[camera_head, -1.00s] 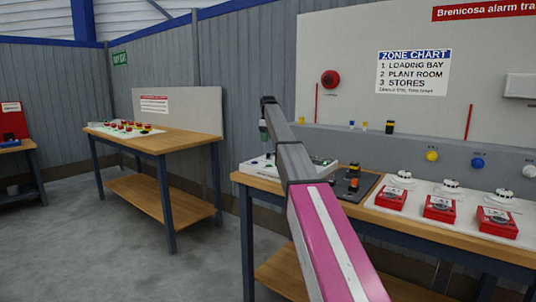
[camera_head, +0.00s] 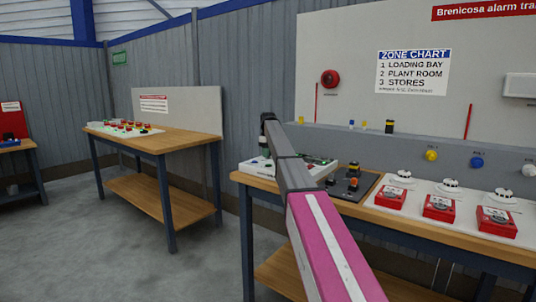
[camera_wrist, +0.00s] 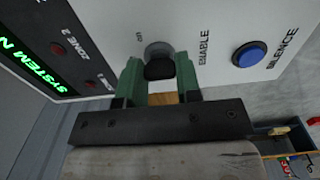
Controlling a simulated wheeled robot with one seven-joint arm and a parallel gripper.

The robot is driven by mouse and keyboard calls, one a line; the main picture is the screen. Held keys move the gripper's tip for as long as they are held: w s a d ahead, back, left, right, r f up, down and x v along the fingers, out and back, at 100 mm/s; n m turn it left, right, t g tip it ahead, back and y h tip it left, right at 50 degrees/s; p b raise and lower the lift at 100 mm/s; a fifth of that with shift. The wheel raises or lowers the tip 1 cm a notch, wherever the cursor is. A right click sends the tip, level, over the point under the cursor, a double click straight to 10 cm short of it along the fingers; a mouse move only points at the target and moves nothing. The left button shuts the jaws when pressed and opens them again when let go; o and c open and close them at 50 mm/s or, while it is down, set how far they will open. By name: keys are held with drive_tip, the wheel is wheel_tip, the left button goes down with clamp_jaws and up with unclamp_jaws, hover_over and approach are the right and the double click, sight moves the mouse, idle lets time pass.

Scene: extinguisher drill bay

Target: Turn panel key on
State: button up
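In the wrist view, the panel key (camera_wrist: 160,69) has a dark bow in front of a round silver switch on the white alarm panel (camera_wrist: 215,20). Labels "on" and "ENABLE" are printed beside it. My gripper (camera_wrist: 160,72) has its green fingers on either side of the bow, with their tips at the bow's height. The gap between the fingers is about the bow's width; I cannot tell whether they press on it. How far the key is turned is unclear. In the head view, the white panel (camera_head: 262,168) is partly behind my arm, and the key cannot be made out.
A dark display (camera_wrist: 42,50) with green text and red lamps is at left. On the bench (camera_head: 460,232) are red call points (camera_head: 439,208), white detectors (camera_head: 451,186) and a dark board (camera_head: 350,186).

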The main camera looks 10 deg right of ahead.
drive_tip(key=shift+m, duration=0.4)
drive_tip(key=m, duration=0.5)
drive_tip(key=shift+m, duration=0.3)
drive_tip(key=m, duration=0.5)
drive_tip(key=shift+m, duration=0.4)
drive_tip(key=o, duration=0.9)
drive_tip(key=shift+r, duration=0.1)
